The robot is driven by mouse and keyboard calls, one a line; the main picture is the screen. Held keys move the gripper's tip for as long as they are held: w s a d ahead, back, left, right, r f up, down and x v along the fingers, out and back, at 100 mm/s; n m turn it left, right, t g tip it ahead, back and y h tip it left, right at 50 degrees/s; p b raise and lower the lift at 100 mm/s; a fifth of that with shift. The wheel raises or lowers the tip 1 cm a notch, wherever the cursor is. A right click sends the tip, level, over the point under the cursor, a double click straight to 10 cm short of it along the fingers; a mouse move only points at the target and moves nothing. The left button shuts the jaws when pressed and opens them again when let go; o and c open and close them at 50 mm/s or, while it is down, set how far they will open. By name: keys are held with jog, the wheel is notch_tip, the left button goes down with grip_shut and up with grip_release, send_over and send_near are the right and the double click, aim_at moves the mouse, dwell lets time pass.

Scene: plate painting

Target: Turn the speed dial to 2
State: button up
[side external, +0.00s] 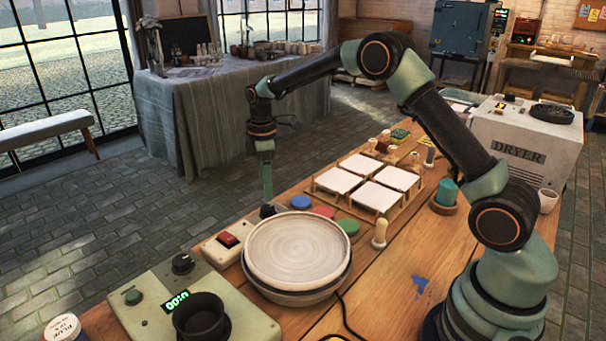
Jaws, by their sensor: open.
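A dark round knob (267,211), which looks like the speed dial, sits at the far end of a pale control box (212,250) with a red switch. My gripper (267,196) points straight down right over this knob, with its tips at or just above it. The jaws are open; whether they touch the knob cannot be told. The dial's numbers and pointer are too small to read. Beside the box, a pale round plate (298,246) rests on the dark-rimmed wheel (296,294).
A green box (150,312) with another black knob (182,263), a lit display and a dark cup (201,318) stands at front left. Coloured discs (301,202) lie behind the plate. White tiles (362,165) on a wooden rack and a dryer (530,140) stand farther right.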

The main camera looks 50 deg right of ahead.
aim_at(268, 207)
notch_tip(268, 207, down, 6)
jog(key=shift+f, duration=0.25)
grip_shut()
